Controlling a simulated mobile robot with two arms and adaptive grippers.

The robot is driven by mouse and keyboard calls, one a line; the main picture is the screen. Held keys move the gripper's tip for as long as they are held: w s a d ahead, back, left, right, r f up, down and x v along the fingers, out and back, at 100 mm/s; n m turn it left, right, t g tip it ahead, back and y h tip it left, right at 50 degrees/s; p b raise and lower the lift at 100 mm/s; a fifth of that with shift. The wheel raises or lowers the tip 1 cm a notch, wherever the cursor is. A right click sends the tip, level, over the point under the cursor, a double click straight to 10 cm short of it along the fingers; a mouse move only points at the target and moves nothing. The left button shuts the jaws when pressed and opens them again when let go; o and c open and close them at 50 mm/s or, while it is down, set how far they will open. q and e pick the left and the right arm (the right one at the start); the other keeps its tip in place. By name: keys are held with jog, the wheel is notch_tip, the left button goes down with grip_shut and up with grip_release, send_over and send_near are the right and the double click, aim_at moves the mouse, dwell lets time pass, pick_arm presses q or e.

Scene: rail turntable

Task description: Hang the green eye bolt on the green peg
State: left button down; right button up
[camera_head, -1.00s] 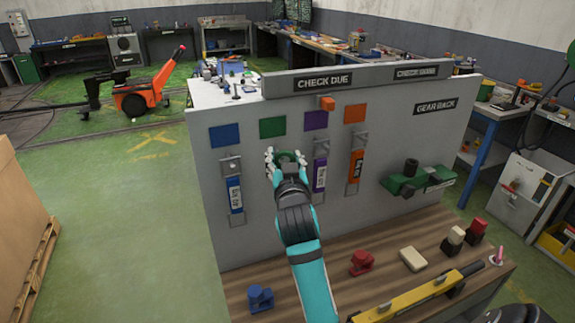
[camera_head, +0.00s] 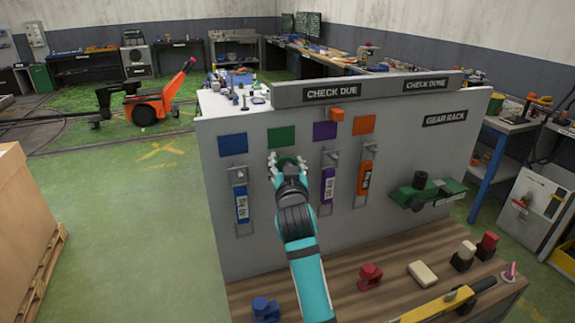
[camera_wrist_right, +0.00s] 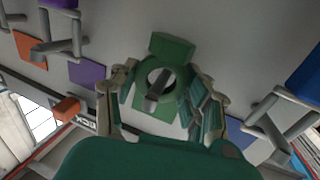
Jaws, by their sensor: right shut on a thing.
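My right gripper (camera_head: 288,170) is at the grey board, just below the green square (camera_head: 281,138). It is shut on the green eye bolt (camera_wrist_right: 173,50), whose ring sits between the fingers of the gripper (camera_wrist_right: 160,92) in the right wrist view. A grey metal peg (camera_wrist_right: 155,93) shows in the ring's hole, and its end overlaps the ring's edge. It appears to pass through the eye, but how deep I cannot tell. In the head view the hand hides the peg and most of the bolt. My left gripper is not in view.
Neighbouring pegs carry a blue tag (camera_head: 241,205), a purple tag (camera_head: 328,186) and an orange tag (camera_head: 364,178). An orange block (camera_head: 337,114) sticks out above. A green gear rack fixture (camera_head: 425,192) is at right. The wooden bench (camera_head: 345,280) below holds several small parts.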

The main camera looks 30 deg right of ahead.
dwell(0.4)
jog(key=o, duration=1.3)
jog(key=shift+o, duration=0.2)
jog(key=shift+s, duration=0.1)
